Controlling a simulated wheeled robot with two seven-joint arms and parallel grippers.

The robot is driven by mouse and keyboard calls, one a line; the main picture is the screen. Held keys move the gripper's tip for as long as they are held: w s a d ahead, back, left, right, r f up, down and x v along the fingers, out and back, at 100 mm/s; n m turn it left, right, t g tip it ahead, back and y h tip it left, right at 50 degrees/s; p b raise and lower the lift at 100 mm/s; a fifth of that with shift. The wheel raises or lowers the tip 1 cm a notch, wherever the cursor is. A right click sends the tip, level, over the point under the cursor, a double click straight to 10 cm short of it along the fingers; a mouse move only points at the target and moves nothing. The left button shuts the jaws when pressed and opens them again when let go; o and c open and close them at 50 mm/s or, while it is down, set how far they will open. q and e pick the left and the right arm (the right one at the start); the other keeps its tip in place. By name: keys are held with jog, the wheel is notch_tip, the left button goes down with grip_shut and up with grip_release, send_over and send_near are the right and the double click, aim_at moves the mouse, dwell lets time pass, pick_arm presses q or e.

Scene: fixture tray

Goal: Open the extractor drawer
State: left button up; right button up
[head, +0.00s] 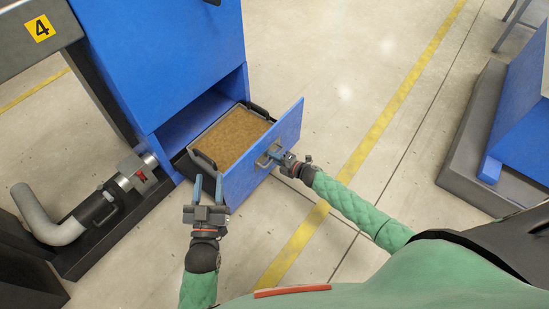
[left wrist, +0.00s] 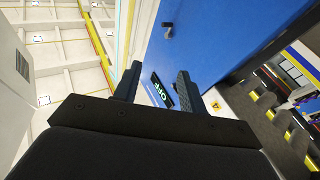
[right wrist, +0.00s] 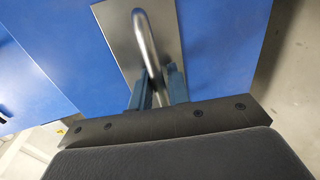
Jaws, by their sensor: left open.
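The blue extractor drawer (head: 262,160) stands pulled out from the blue cabinet (head: 165,65). A tray (head: 192,147) filled with brown granular material sits inside it, with black handles at its ends. My right gripper (head: 272,156) is at the metal handle on the drawer front. In the right wrist view its fingers (right wrist: 159,85) lie on either side of the curved handle (right wrist: 148,35) and look closed on it. My left gripper (head: 208,178) is open and empty near the drawer's left front corner; its spread fingers also show in the left wrist view (left wrist: 155,82).
A grey pipe (head: 62,230) with a red-marked coupling (head: 140,178) lies left of the drawer on a dark base. Another blue unit on a grey plinth (head: 470,140) stands at the right. The floor between, with yellow lines, is clear.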

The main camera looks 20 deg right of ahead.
jog(key=shift+s+d, duration=0.15)
jog(key=shift+s, duration=0.05)
pick_arm(q)
notch_tip(320, 180, down, 9)
jog(key=g, duration=0.3)
jog(key=shift+s+d+y+p, duration=0.2)
jog(key=shift+s+y+p, duration=0.1)
jog(key=shift+s+p, duration=0.1)
pick_arm(e)
jog(key=v, duration=0.7)
pick_arm(q)
jog(key=shift+r, duration=0.1)
pick_arm(e)
jog(key=shift+s+d, duration=0.1)
